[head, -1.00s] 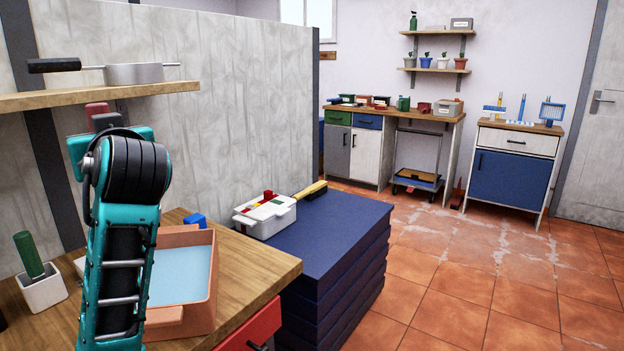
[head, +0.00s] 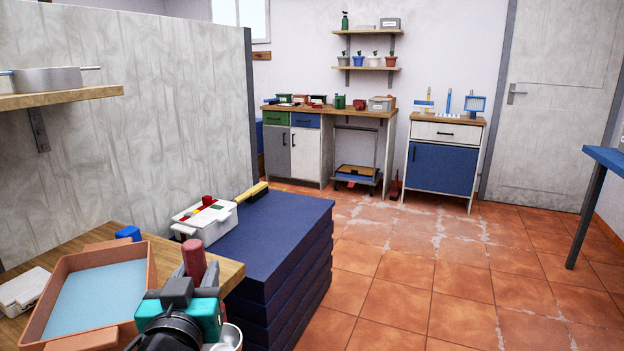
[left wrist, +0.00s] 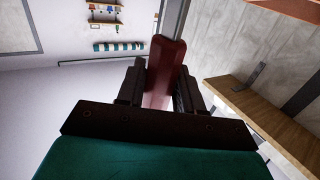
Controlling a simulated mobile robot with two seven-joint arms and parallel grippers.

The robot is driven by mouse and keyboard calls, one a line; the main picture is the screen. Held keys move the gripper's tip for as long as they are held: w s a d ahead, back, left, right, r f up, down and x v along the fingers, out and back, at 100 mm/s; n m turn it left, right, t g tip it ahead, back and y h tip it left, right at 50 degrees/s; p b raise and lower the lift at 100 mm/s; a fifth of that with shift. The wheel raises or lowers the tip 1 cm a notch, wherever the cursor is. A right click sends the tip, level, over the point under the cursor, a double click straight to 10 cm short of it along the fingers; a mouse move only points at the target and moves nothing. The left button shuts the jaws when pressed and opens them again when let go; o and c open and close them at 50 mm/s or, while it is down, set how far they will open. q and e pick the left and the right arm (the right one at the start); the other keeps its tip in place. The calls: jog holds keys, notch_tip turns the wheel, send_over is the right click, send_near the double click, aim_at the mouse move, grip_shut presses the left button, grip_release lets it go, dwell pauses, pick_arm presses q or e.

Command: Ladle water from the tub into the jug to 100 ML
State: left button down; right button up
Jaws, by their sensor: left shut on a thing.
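The orange-brown tub (head: 150,268) stands on the wooden worktop at lower left in the head view, with pale blue water (head: 95,300) in it. My left gripper (head: 192,285) is at the tub's right side in the picture, shut on the dark red handle of the ladle (head: 194,260). The handle (left wrist: 164,75) shows between the fingers in the left wrist view, with a grey metal stem beyond it. A shiny metal bowl (head: 230,335), seemingly the ladle's, shows partly at the bottom edge, and its contents cannot be told. I cannot make out the jug. My right gripper is not in view.
A dark blue stack (head: 275,235) beside the worktop (head: 232,272) carries a white box (head: 210,222) and a yellow-handled tool. A blue block (head: 128,233) is behind the tub and a white item (head: 22,290) at its left. Tiled floor is open to the right.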

pick_arm(q)
jog(key=s+d+r+m+h, duration=0.1)
jog(key=d+r, duration=0.4)
jog(key=d, duration=0.5)
jog(key=shift+h, duration=0.4)
